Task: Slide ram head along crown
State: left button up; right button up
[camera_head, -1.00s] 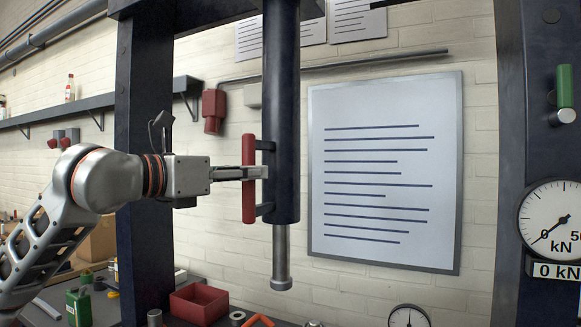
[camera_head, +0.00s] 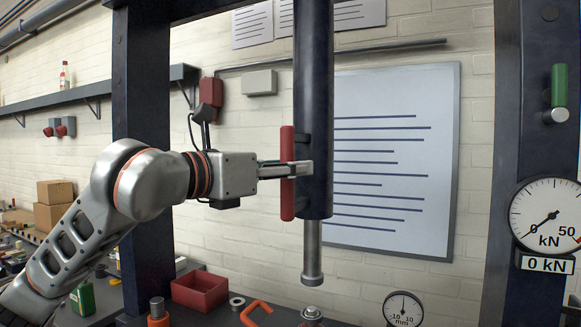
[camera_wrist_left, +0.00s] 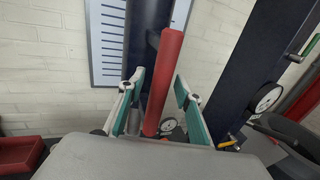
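The ram head (camera_head: 313,110) is a dark blue vertical cylinder with a steel rod (camera_head: 312,250) below. It hangs upright between the frame's uprights; its top is cut off. A red vertical handle (camera_head: 287,200) stands on its left side. A bit of the dark crown (camera_head: 205,10) shows at the top edge. The left wrist view shows the handle (camera_wrist_left: 165,80) between the fingers (camera_wrist_left: 160,88); finger contact is hard to see. My right gripper is not in view.
Dark uprights stand left (camera_head: 147,150) and right (camera_head: 507,130). The right one carries a dial gauge (camera_head: 546,214) and a green-handled part (camera_head: 559,85). Below are a red bin (camera_head: 200,291), an orange hook (camera_head: 256,312) and a small dial (camera_head: 403,308). Space right of the ram is clear.

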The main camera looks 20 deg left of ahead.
pick_arm(q)
jog(key=shift+s, duration=0.15)
jog(key=shift+v, duration=0.9)
jog(key=shift+r, duration=0.1)
jog(key=b+v, duration=0.1)
jog(key=v, duration=0.5)
dwell(0.6)
